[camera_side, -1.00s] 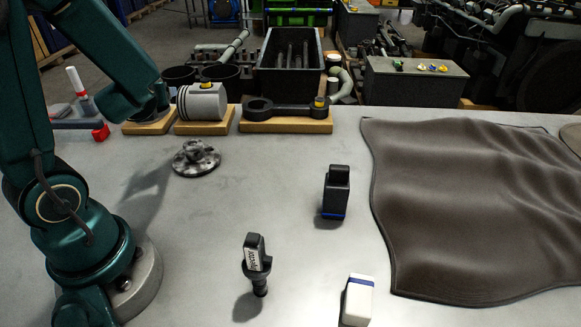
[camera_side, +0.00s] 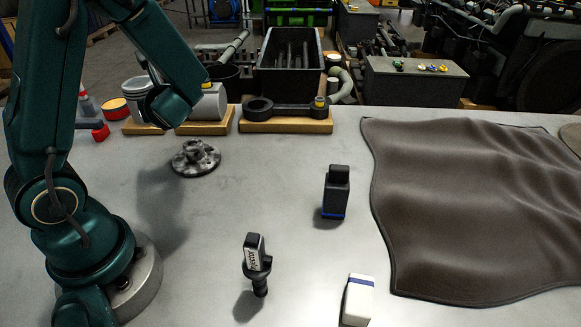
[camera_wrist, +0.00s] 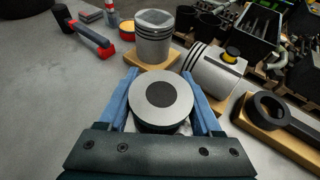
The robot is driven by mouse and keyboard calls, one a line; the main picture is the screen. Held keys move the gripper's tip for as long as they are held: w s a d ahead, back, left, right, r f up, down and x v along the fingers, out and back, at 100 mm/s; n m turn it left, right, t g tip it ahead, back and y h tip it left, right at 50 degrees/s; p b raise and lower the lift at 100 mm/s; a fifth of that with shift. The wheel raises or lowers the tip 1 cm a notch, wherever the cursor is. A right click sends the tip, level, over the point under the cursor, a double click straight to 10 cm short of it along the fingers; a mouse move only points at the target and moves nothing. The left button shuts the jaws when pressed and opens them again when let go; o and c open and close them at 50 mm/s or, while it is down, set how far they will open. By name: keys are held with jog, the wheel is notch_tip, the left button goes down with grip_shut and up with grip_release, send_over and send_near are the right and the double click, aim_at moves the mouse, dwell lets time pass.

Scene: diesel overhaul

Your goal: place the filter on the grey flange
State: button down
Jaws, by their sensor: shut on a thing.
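The filter (camera_wrist: 162,95) is a short cylinder with a pale grey end and a dark round centre. It sits between the two blue fingers of my gripper (camera_wrist: 160,80) in the wrist view, and the fingers are shut on it. The grey flange (camera_side: 196,158) lies flat on the table in the side view, mottled grey with a raised middle, and nothing rests on it. In the wrist view the flange cannot be made out clearly; the filter and gripper cover that area. In the side view my fingers and the filter are hidden by my arm.
Pistons (camera_wrist: 154,40) and a connecting rod (camera_side: 287,110) stand on wooden boards behind the flange. A red tin (camera_side: 116,108) and a red-ended hammer (camera_wrist: 92,38) lie at back left.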

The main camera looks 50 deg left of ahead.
jog(key=shift+w+d+f, duration=0.25)
jog(key=shift+w+f, duration=0.4)
jog(key=shift+f, duration=0.4)
jog(key=shift+w+d+f, duration=0.2)
jog(key=shift+w+f, duration=0.4)
jog(key=shift+f, duration=0.5)
jog(key=shift+w+d+f, duration=0.25)
jog(key=shift+w+f, duration=0.4)
jog(key=shift+f, duration=0.4)
jog(key=shift+f, duration=0.2)
jog(key=shift+c, duration=0.3)
grip_release()
